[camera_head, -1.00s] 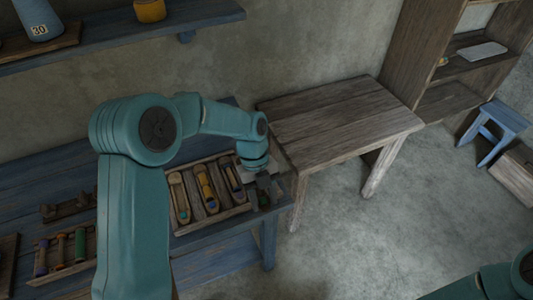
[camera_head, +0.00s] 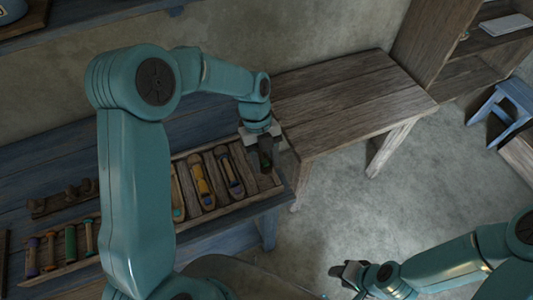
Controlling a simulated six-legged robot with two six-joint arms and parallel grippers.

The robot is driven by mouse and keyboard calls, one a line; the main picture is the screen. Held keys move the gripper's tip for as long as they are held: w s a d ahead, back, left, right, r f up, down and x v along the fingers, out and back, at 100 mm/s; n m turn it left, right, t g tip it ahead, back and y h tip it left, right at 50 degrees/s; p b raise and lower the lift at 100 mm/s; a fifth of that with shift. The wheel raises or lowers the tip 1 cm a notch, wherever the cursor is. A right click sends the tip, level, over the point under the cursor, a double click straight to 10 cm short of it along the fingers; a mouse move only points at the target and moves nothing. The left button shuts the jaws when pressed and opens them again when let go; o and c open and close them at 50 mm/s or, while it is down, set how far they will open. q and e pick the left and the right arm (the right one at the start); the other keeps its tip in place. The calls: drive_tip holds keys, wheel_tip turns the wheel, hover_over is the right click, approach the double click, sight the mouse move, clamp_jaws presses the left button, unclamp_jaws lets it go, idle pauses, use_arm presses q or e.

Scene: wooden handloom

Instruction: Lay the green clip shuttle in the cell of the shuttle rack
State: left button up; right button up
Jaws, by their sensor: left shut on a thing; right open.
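My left gripper (camera_head: 262,143) is shut on a dark shuttle (camera_head: 265,160) with a hint of green, which hangs steeply downward. They are in front of the right end of the wooden shuttle rack (camera_head: 222,210), in line with its right-hand cell (camera_head: 263,182). That cell looks empty, though the held shuttle covers its upper part. Three shuttles lie in the rack: one with teal (camera_head: 178,200), one yellow (camera_head: 202,184) and one dark blue (camera_head: 231,176). I cannot tell the height of the held shuttle above the rack. My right gripper (camera_head: 346,272) is open and empty, over the floor.
The rack stands on a blue table (camera_head: 215,245). A tray with several coloured bobbins (camera_head: 70,243) and a wooden peg piece (camera_head: 62,200) lie to the left. A bare wooden table (camera_head: 345,105) stands close on the right. A blue stool (camera_head: 505,105) is farther right.

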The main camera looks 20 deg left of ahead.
use_arm(q)
drive_tip(key=shift+s+f+b, duration=0.35)
drive_tip(key=shift+f+b, duration=0.1)
drive_tip(key=shift+f, duration=0.2)
wheel_tip(320, 180, down, 6)
drive_tip(key=b, duration=0.4)
drive_tip(key=shift+d+f, duration=0.15)
drive_tip(key=shift+f, duration=0.1)
drive_tip(key=shift+w+f, duration=0.15)
drive_tip(key=shift+b, duration=0.35)
drive_tip(key=shift+f, duration=0.3)
drive_tip(key=o, duration=1.2)
drive_tip(key=shift+r, duration=0.15)
